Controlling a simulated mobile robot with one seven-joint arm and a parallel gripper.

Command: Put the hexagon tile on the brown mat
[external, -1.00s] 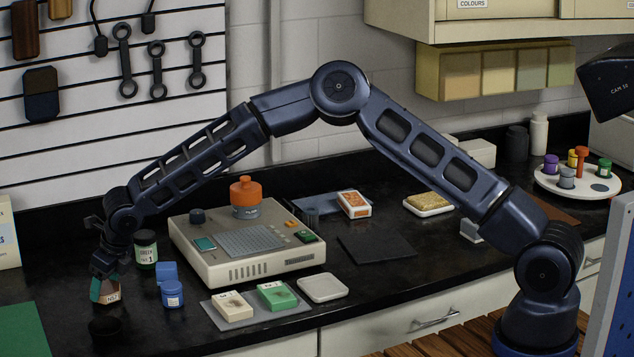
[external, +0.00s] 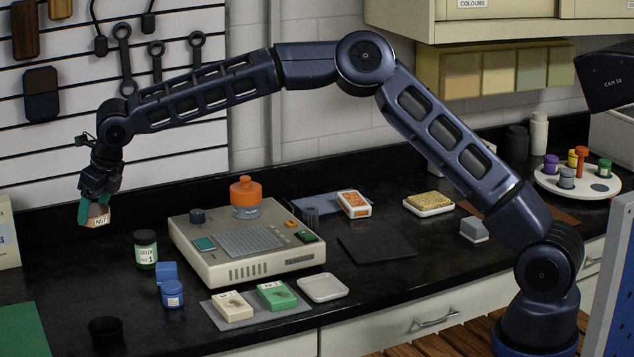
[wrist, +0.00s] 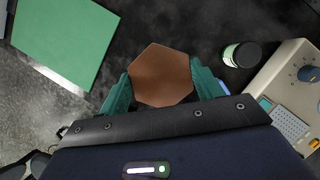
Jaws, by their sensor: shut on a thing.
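The hexagon tile (external: 97,217) has a brown top, and a pale side with a dark-lettered label. My gripper (external: 94,209) is shut on it with teal fingers and holds it up in the air above the left part of the counter. In the wrist view, the tile's brown hexagonal face (wrist: 162,72) sits between the two teal fingers of my gripper (wrist: 162,88). The brown mat (external: 561,214) lies far to the right on the counter, partly hidden behind my arm.
A green mat (external: 22,330) lies front left. A green jar (external: 146,250), blue jar (external: 172,294) and beige machine (external: 250,262) with an orange-capped bottle (external: 245,197) stand nearby. A dark mat (external: 377,245) and round white tray (external: 605,190) are further right.

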